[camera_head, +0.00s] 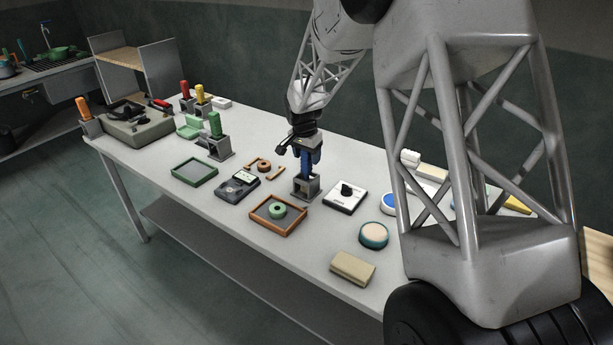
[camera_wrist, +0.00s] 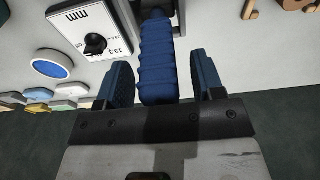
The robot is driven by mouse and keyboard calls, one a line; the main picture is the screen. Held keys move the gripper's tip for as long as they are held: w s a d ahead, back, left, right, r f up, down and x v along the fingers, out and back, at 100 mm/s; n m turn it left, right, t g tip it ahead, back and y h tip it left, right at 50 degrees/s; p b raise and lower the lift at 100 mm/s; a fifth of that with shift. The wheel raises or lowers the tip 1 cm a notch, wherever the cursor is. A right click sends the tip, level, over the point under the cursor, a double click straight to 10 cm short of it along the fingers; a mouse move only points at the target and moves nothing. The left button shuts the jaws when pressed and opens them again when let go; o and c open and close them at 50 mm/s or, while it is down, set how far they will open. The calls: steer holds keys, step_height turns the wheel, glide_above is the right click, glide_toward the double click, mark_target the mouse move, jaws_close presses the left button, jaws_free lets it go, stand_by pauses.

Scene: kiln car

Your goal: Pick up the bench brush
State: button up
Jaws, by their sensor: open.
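A blue ribbed handle (camera_wrist: 157,52) stands upright in a grey holder (camera_head: 306,188) near the middle of the bench. It seems to be the bench brush, but its lower end is hidden in the holder. My gripper (camera_head: 307,155) is above the holder, pointing down. In the wrist view my gripper (camera_wrist: 163,78) is open, with one finger on each side of the blue handle. Gaps show between the handle and both fingers, so it is not clamped.
A white dial box (camera_head: 345,196) stands close right of the holder. A dark meter (camera_head: 237,186) and an orange-rimmed tray (camera_head: 278,214) with a green ring lie to the left. A holder with a green handle (camera_head: 215,125) stands farther left.

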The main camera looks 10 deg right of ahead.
stand_by(0.5)
steer(key=c, duration=1)
steer(key=shift+r, duration=5)
steer(key=shift+w+d+r+n+t+y, duration=0.15)
steer(key=shift+w+r+n, duration=0.25)
steer(key=shift+w+n, duration=0.8)
steer(key=shift+w+r+n+t+y, duration=0.1)
steer(key=shift+w+r+n+y, duration=0.25)
steer(key=shift+n, duration=1.45)
steer(key=shift+w+d+r+n+t+y, duration=0.1)
steer(key=shift+w+r+n, duration=0.35)
steer(key=shift+w+n, duration=0.8)
steer(key=shift+s+n, duration=0.25)
